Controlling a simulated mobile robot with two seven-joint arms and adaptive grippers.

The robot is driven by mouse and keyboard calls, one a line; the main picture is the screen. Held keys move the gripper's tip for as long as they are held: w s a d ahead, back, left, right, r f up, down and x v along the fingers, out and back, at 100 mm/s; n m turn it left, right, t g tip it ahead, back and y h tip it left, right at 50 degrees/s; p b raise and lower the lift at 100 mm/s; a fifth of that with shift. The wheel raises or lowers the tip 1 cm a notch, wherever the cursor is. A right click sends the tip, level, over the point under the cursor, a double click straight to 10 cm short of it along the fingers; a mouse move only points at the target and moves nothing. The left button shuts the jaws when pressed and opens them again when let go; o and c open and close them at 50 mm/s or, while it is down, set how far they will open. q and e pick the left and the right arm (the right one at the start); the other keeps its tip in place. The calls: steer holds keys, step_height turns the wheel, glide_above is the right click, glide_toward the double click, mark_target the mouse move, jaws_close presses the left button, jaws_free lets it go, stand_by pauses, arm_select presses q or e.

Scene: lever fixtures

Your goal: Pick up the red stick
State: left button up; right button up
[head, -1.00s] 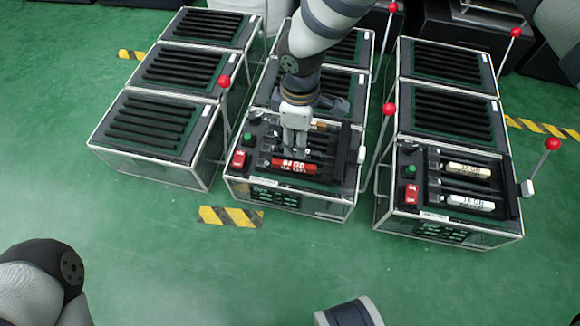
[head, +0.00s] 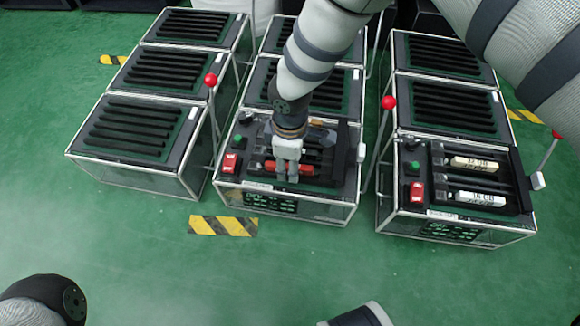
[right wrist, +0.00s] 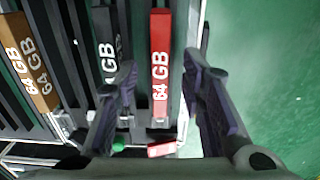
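The red stick (head: 305,169), marked 64 GB, lies in the front slot of the middle fixture (head: 335,211). It also shows in the right wrist view (right wrist: 160,50), lengthwise between the fingers. My right gripper (head: 286,176) is over the stick in the head view and hides its middle. In the right wrist view my right gripper (right wrist: 160,70) is open, with one finger on each side of the stick and a gap to each. My left gripper is not in view.
A black stick (right wrist: 106,45) and an orange stick (right wrist: 30,62) lie beside the red one. The right fixture (head: 455,232) holds two white sticks. Red-knobbed levers (head: 388,103) stand between the fixtures. Green floor in front is clear.

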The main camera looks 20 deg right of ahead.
steer(key=shift+f, duration=0.2)
jaws_close()
stand_by(0.3)
